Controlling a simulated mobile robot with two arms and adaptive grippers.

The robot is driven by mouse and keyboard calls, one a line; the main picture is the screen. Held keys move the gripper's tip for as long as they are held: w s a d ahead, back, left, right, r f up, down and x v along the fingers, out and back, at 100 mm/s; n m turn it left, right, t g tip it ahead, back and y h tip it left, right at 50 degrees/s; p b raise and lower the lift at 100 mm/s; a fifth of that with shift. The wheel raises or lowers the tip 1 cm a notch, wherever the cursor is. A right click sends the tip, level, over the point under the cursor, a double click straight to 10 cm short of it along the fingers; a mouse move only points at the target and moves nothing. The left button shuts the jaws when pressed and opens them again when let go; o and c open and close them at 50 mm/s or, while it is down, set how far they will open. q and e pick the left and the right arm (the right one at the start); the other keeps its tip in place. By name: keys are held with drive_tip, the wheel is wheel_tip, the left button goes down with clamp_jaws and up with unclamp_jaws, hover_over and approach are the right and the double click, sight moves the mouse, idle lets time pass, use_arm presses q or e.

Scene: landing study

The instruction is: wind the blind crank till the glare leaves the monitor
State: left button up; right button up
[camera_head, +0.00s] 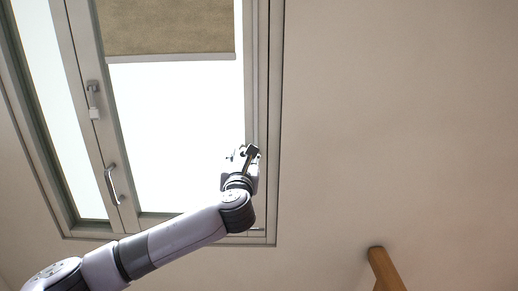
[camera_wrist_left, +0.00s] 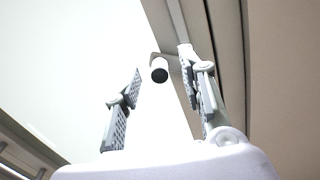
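The tan blind (camera_head: 170,27) covers the top of the window pane in the head view; its pale bottom bar (camera_head: 172,57) is level. Bright glass shows below it. My left gripper (camera_head: 245,153) is at the right window frame, low on the pane. In the left wrist view my left gripper (camera_wrist_left: 163,64) is open, its two fingers spread. A white, rounded knob with a dark end (camera_wrist_left: 159,69), seemingly the crank handle, shows between the fingers, with a visible gap on both sides. In the head view I cannot make out the crank. The monitor and my right gripper are not in view.
The window frame (camera_head: 263,110) runs close beside my left gripper. Two window handles (camera_head: 111,184) (camera_head: 93,100) stick out from the mullion on the left. Bare wall (camera_head: 400,120) fills the right. A wooden piece (camera_head: 385,270) stands at the bottom right.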

use_arm(q)
drive_tip(key=shift+s, duration=2.7)
